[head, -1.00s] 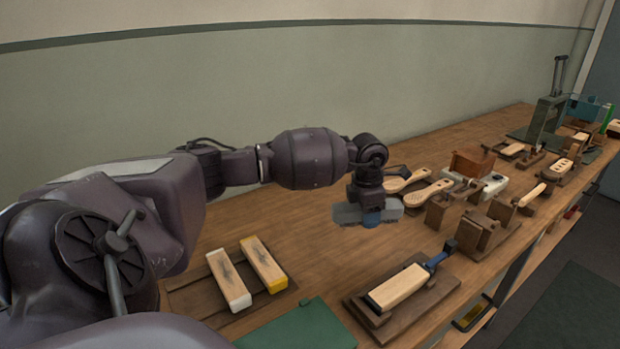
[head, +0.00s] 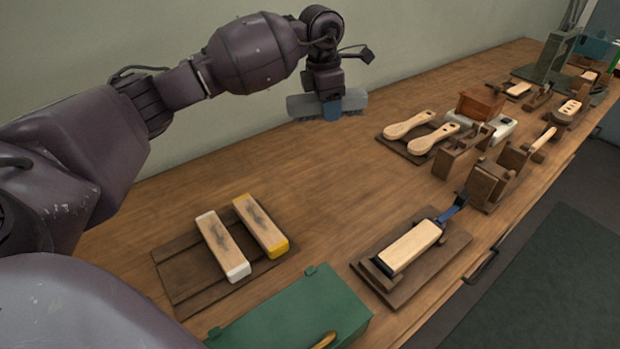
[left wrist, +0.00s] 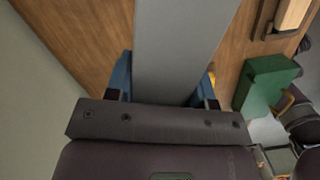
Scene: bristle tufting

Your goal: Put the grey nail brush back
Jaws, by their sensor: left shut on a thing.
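The grey nail brush (head: 298,106) is a long grey bar held crosswise in my left gripper (head: 332,110), above the back of the bench near the wall. In the left wrist view, the grey brush (left wrist: 182,45) runs between the two blue fingers of my left gripper (left wrist: 165,85), which is shut on it. A dark brown wooden holder (head: 182,281) lies at the front left of the bench. It carries a white-ended brush (head: 222,245) and a yellow-ended brush (head: 260,226); its left part is bare. My right gripper is not in view.
A green box (head: 290,310) stands in front of the holder. A wooden block on a brown stand (head: 408,248) is to its right. Paddle-shaped wooden pieces (head: 408,125) and brown fixtures (head: 490,185) stand farther right. The bench middle is clear.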

